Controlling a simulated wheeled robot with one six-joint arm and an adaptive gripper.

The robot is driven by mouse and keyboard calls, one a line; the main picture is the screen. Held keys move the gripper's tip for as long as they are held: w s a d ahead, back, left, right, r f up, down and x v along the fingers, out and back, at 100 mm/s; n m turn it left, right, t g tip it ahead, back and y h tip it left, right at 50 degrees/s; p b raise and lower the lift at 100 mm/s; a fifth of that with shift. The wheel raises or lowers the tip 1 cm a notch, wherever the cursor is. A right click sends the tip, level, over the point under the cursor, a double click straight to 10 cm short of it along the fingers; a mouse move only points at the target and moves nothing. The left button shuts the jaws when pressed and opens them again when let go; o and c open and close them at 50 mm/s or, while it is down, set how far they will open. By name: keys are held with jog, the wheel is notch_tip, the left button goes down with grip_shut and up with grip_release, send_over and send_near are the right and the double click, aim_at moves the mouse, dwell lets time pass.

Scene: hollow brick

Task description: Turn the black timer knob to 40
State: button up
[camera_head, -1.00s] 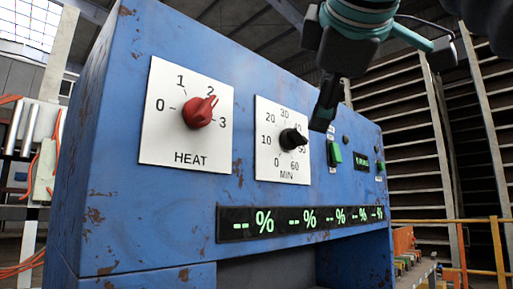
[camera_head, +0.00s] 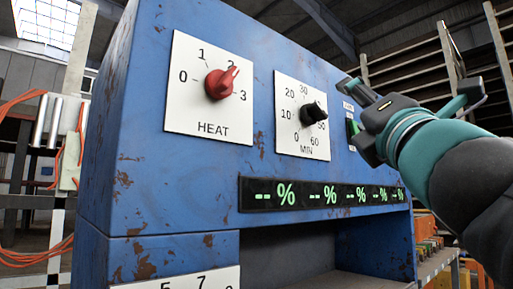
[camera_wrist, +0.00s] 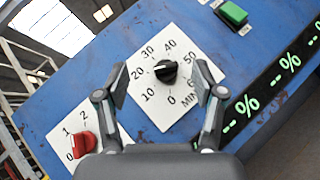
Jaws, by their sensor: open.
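The black timer knob (camera_head: 313,113) sits on a white dial plate (camera_head: 287,134) marked 0 to 60 with MIN, on the blue panel. It also shows in the wrist view (camera_wrist: 166,71), between the two fingers in the picture. My gripper (camera_wrist: 163,77) is open and empty, with one finger on each side of the knob in the wrist view. In the head view my gripper (camera_head: 360,118) is right of the knob and apart from it.
A red HEAT knob (camera_head: 221,83) is left of the timer on its own plate. A green switch (camera_wrist: 232,14) sits beyond the timer's right side. A black percent display strip (camera_head: 320,195) runs below. Open space lies in front of the panel.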

aim_at(322, 111)
notch_tip(322, 111, down, 6)
jog(key=s+n+y, duration=0.2)
jog(key=n+y, duration=0.3)
jog(key=x, duration=0.4)
jog(key=p+x, duration=0.1)
jog(key=x, duration=0.4)
jog(key=p+x, duration=0.1)
jog(key=x, duration=0.4)
jog(key=shift+w+a, duration=0.1)
jog(key=shift+a, duration=0.25)
jog(key=shift+h, duration=0.3)
jog(key=c, duration=1.1)
